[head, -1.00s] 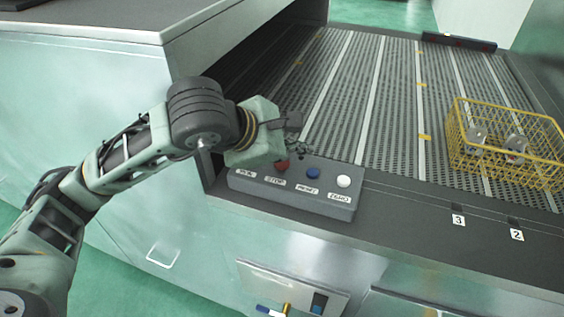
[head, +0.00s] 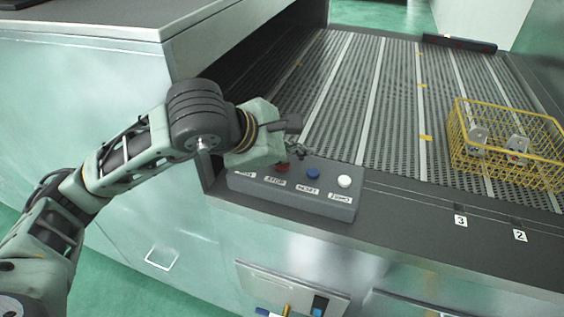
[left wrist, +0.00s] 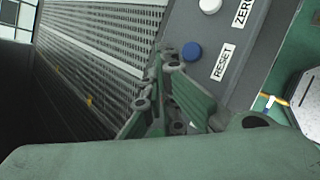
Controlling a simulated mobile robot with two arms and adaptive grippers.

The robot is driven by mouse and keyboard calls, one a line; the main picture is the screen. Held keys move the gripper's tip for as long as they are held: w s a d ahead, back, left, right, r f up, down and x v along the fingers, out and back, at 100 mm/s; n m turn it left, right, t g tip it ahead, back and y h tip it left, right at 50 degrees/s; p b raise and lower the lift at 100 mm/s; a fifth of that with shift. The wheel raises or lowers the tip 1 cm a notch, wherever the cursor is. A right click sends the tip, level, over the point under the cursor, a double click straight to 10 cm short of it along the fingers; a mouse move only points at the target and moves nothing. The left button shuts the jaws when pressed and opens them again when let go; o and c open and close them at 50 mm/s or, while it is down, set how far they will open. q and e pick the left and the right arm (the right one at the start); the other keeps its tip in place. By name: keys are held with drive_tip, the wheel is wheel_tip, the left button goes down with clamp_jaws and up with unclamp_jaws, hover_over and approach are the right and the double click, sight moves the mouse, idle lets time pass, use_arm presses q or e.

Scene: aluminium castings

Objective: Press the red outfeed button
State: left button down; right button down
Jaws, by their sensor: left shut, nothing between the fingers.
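A grey button box (head: 335,208) stands on the front ledge of the machine. Its red button (head: 282,167), above the STOP label, is partly covered by my left gripper in the head view. The blue button (head: 313,173) above RESET and the white button (head: 344,181) above ZERO are clear. My left gripper (head: 298,150) is shut and empty, just above and behind the red button; I cannot tell whether they touch. In the left wrist view its fingers (left wrist: 168,92) lie beside the blue button (left wrist: 191,51), and the red button is hidden. My right gripper is out of view.
A yellow wire basket (head: 508,177) with metal castings (head: 477,140) sits on the perforated conveyor bed (head: 385,100) at right. A tall cabinet (head: 90,110) stands to the left, its wall close to my left arm. Number tags 3 (head: 461,221) and 2 (head: 520,236) mark the ledge.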

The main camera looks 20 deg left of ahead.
use_arm(q)
drive_tip(key=shift+f, duration=0.2)
drive_tip(key=shift+r, duration=0.1)
idle(0.4)
drive_tip(key=shift+r, duration=0.8)
wheel_tip(320, 180, up, 5)
drive_tip(key=p, duration=0.3)
idle(0.8)
